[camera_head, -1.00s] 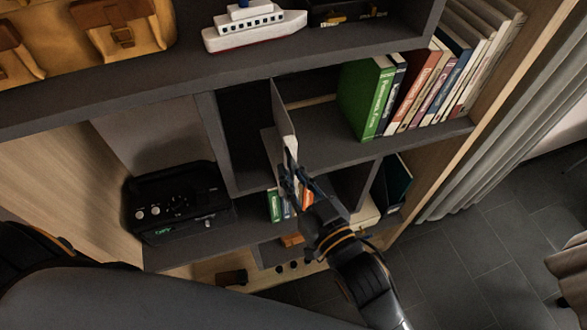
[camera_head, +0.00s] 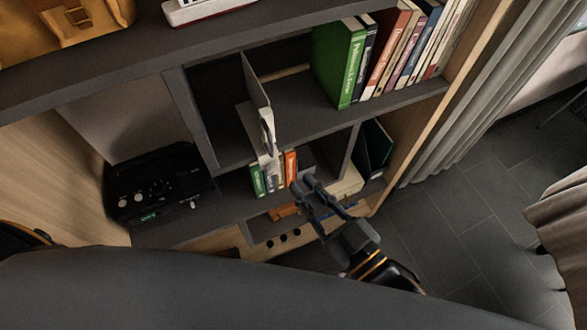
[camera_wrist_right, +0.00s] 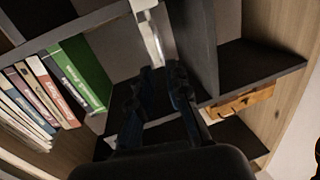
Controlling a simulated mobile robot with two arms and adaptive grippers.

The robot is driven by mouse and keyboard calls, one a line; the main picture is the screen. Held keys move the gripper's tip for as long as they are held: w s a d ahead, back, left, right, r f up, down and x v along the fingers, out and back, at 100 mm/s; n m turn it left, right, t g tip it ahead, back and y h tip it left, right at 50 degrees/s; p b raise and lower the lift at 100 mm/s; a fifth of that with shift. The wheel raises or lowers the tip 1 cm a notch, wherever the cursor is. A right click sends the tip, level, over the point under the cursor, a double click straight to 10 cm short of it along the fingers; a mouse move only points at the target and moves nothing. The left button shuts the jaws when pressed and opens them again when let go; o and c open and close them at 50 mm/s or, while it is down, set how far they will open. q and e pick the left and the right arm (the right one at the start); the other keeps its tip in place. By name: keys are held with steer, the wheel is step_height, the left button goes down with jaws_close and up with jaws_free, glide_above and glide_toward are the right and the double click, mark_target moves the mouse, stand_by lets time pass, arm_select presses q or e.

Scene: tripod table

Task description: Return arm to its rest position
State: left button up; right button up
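My right arm reaches in from the lower right in the head view. Its gripper (camera_head: 303,184) is in front of the lower shelves, with a gap between its two dark fingers and nothing visible between them. The fingers also show in the right wrist view (camera_wrist_right: 164,75), pointing toward the shelf unit. An upright, thin grey panel (camera_head: 256,82) with a pale, handle-like piece (camera_head: 268,132) stands out from the shelf, up and left of the fingertips and apart from them in the head view. My left gripper is not visible.
The dark shelf unit (camera_head: 395,99) holds a green book (camera_head: 336,62) beside other books, and small books (camera_head: 257,180) stand lower down. A black device (camera_head: 160,185) sits at left. A curtain (camera_head: 470,85) hangs right. Open tiled floor (camera_head: 440,225) lies right of my arm.

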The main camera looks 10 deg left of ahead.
steer(key=shift+s+d, duration=0.3)
stand_by(0.4)
